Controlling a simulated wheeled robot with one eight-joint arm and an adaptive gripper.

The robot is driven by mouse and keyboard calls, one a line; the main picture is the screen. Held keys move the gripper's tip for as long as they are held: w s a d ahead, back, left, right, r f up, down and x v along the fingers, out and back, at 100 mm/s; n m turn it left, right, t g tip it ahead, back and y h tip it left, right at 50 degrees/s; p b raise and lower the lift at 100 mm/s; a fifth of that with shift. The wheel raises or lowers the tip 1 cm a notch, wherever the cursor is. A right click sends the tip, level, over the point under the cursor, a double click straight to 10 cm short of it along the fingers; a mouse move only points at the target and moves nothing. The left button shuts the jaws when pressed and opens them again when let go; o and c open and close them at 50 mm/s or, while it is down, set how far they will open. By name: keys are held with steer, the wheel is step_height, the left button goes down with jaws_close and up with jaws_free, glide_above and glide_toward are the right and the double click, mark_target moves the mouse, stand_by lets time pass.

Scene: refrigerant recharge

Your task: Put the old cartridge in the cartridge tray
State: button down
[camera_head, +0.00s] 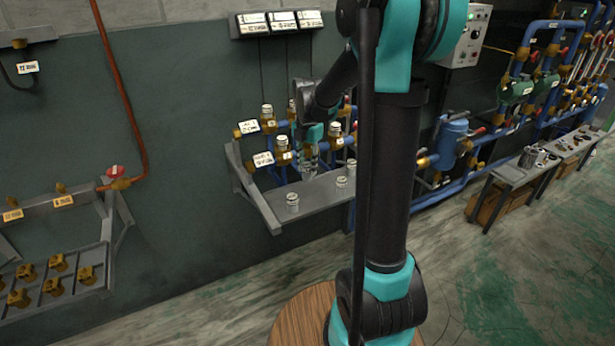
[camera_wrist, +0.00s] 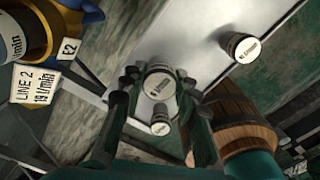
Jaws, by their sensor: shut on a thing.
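My gripper (camera_wrist: 159,80) is shut on a pale cylindrical cartridge (camera_wrist: 158,86) with a printed label, seen end-on between the two fingers in the wrist view. In the head view my gripper (camera_head: 311,150) is above the grey wall shelf (camera_head: 256,206), among the brass fittings. Other pale cartridges stand on this shelf: one at its front left (camera_head: 292,202), and others to the right (camera_head: 341,186). The wrist view shows two beyond the held one, at the upper right (camera_wrist: 244,48) and just below (camera_wrist: 160,123). I cannot tell which surface is the cartridge tray.
Blue pipes with brass valves (camera_head: 283,157) and white tags crowd the wall behind the gripper. A LINE 2 tag (camera_wrist: 36,87) is close at the left. A rack with brass parts (camera_head: 50,285) is far left; a bench (camera_head: 520,175) stands right.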

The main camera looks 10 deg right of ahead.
mark_target(307, 176)
steer(key=shift+f, duration=2.15)
steer(key=shift+f, duration=0.1)
steer(key=c, duration=1.1)
jaws_free()
steer(key=shift+c, duration=0.2)
step_height(307, 176, up, 12)
steer(key=shift+r, duration=0.1)
steer(key=s+d+f+m+t, duration=0.2)
steer(key=s+f+m, duration=0.5)
steer(key=s+m, duration=0.4)
steer(key=s+d+f+m+t, duration=0.2)
steer(key=s+f+m, duration=0.5)
steer(key=s+m, duration=0.4)
steer(key=m, duration=0.4)
steer(key=shift+f+m, duration=0.4)
